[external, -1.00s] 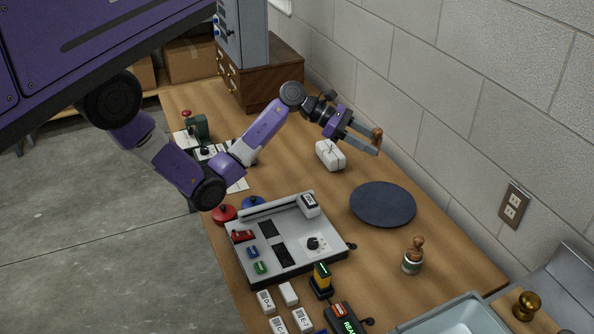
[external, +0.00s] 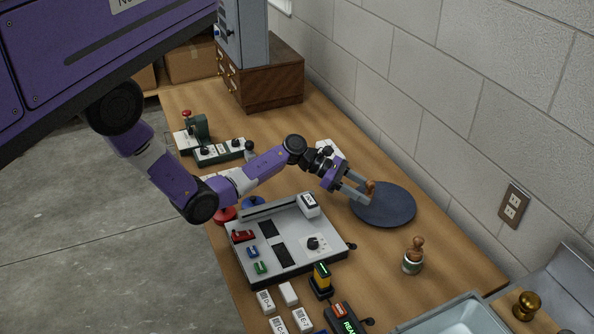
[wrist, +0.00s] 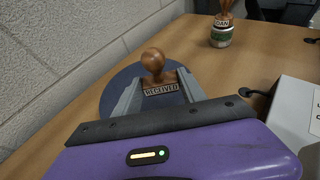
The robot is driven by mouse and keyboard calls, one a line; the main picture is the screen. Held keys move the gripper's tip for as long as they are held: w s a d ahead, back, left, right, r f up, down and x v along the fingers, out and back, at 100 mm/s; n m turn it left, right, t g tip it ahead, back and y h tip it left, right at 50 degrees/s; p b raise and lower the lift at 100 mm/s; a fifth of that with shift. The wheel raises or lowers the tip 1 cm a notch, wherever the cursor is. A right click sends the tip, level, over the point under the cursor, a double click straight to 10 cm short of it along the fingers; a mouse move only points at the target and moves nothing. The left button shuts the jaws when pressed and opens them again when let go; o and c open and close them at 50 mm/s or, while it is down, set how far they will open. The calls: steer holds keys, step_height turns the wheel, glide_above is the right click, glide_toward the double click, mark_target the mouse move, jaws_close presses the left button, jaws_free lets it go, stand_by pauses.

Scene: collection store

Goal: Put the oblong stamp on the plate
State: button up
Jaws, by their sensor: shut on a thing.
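The oblong stamp (wrist: 154,68) has a round brown wooden knob and a base labelled "RECEIVED" in the wrist view. My gripper (wrist: 158,88) is shut on its base, one finger on each side. In the external view the stamp (external: 370,187) is at the tips of my gripper (external: 362,191), over the left part of the dark blue round plate (external: 388,211). The plate (wrist: 118,84) also shows behind and around the fingers in the wrist view. I cannot tell whether the stamp's underside touches the plate.
Another wooden-handled stamp (external: 414,252) stands on a round green-and-white base right of the plate. A grey control box (external: 290,240) lies in front of the plate. A white wrapped parcel (external: 330,150) sits behind my gripper. The block wall borders the table.

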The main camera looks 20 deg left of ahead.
mark_target(362, 207)
steer(key=shift+f, duration=1.8)
steer(key=shift+f+b, duration=0.15)
steer(key=shift+b, duration=0.2)
steer(key=o, duration=1.3)
steer(key=shift+o, duration=0.2)
steer(key=shift+a+r, duration=0.25)
steer(key=shift+a, duration=0.05)
steer(key=v, duration=1.1)
steer(key=shift+a+r+p, duration=0.15)
steer(key=shift+p, duration=0.15)
